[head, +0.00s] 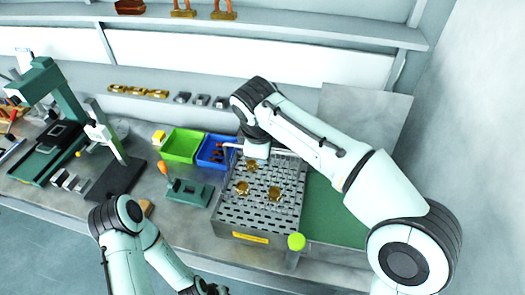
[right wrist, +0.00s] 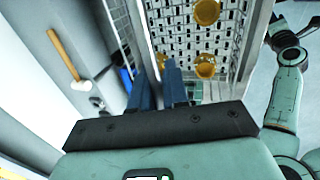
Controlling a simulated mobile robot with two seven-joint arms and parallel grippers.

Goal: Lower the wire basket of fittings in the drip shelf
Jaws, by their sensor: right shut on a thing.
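The wire basket (head: 287,172) shows as a thin mesh box over the perforated metal drip shelf (head: 228,225), with brass fittings (head: 274,193) inside. Several fittings (right wrist: 204,66) also show in the right wrist view, between the basket's mesh walls (right wrist: 118,35). My right gripper (head: 256,160) is at the basket's far side, its blue fingers (right wrist: 162,80) shut on the basket's near edge in the wrist view. The gap between basket and shelf cannot be made out. My left arm is low in the head view; its gripper (head: 205,288) is cut by the bottom edge, its jaws unclear.
A green bin (head: 181,146) and a blue bin (head: 213,152) stand left of the shelf. A green fixture (head: 190,192) sits beside it. A green mat (head: 325,213) lies to the right. A yellow-green knob (head: 296,241) stands at the shelf's front right corner.

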